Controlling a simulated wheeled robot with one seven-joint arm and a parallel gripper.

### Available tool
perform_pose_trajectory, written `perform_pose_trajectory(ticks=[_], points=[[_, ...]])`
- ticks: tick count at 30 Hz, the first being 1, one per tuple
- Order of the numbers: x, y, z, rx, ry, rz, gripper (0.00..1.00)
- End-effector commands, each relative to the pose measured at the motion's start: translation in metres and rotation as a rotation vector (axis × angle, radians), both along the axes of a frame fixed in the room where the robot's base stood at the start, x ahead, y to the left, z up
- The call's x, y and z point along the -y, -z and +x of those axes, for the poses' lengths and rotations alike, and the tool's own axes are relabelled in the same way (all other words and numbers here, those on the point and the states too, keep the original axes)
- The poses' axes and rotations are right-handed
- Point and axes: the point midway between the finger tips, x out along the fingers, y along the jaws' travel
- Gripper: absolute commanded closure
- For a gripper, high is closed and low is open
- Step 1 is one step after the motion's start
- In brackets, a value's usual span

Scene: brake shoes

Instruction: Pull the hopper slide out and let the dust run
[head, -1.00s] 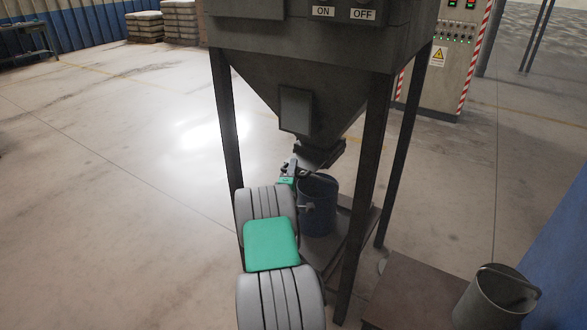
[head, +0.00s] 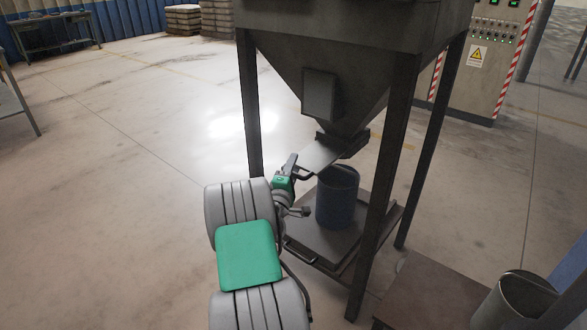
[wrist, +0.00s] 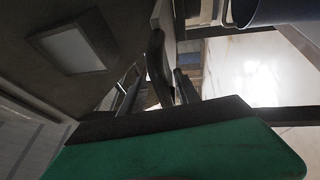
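The hopper slide (head: 321,154) is a flat grey plate under the hopper's (head: 345,85) mouth. It sticks out toward the left, with a dark handle at its outer end. My gripper (head: 294,168) is at that handle; in the wrist view its fingers (wrist: 157,88) stand on both sides of a dark bar, which looks like the handle. The contact is dark and partly hidden. A blue bucket (head: 337,198) stands upright below the hopper mouth, partly under the slide. No falling dust shows, and the bucket's inside is mostly hidden.
The hopper's dark legs (head: 385,200) stand around the bucket, which is on a low shelf (head: 310,240). A grey metal bin (head: 520,305) is on a brown surface (head: 430,290) at the lower right. Open floor lies to the left.

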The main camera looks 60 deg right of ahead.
Motion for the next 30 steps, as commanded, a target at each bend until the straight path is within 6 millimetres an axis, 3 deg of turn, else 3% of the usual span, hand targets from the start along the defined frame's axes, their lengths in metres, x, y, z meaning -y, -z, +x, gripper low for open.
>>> perform_pose_trajectory(ticks=[17, 30], points=[[0.0, 0.004, -0.003, -0.002, 0.004, 0.005, 0.64], [-0.068, 0.015, -0.021, -0.002, 0.005, 0.004, 0.64]])
